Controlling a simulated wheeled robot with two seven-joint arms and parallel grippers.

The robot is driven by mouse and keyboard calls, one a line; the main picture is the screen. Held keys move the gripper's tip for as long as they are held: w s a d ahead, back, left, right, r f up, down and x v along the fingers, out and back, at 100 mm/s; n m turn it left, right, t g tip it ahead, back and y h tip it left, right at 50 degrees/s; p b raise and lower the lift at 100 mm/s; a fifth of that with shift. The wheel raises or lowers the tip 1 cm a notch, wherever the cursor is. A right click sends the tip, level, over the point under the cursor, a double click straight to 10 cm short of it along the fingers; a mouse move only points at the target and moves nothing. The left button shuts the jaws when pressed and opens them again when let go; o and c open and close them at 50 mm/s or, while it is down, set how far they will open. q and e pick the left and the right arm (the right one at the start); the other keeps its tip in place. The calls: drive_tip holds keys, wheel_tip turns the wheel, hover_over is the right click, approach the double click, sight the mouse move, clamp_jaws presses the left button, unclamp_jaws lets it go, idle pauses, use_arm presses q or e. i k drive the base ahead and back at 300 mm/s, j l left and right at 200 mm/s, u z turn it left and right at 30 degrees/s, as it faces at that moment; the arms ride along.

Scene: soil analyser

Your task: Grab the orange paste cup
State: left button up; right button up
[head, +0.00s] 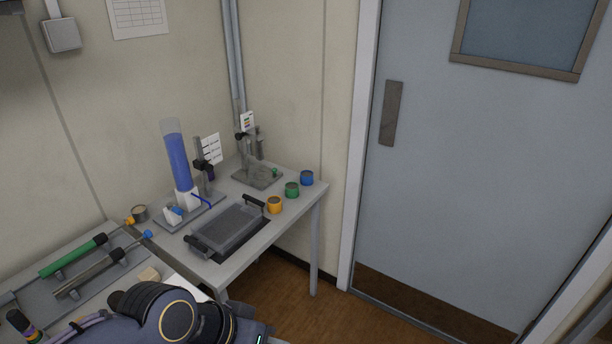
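The orange paste cup (274,205) stands upright on the grey table (284,226), close to its right front edge. A green cup (292,190) and a blue cup (307,178) stand behind it in a row along the same edge. One of my arms shows at the bottom of the head view, below and left of the cup and well apart from it. Neither gripper's fingers can be made out, and nothing is seen touching the cup.
A grey tray with black handles (228,230) lies just left of the orange cup. A blue-filled cylinder (177,160) and a small stand (257,177) are behind. A bench with green and grey tubes (74,256) is at left. A closed door (450,170) is at right.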

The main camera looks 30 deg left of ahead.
sight(274, 203)
drive_tip(key=i+u, duration=0.1)
drive_tip(key=i, duration=0.4)
drive_tip(key=i+l+u, duration=0.1)
drive_tip(key=i, duration=0.45)
drive_tip(key=i+l, duration=0.15)
drive_tip(key=i, duration=0.35)
drive_tip(key=i+l+u, duration=0.15)
drive_tip(key=i, duration=0.35)
drive_tip(key=u, duration=0.45)
drive_tip(key=i+u, duration=0.1)
drive_tip(key=u, duration=0.8)
drive_tip(key=i+u, duration=0.1)
drive_tip(key=u, duration=1.25)
drive_tip(key=i+l+u, duration=0.15)
drive_tip(key=u, duration=0.25)
drive_tip(key=i+l+u, duration=0.15)
drive_tip(key=u, duration=0.2)
drive_tip(key=l, duration=0.1)
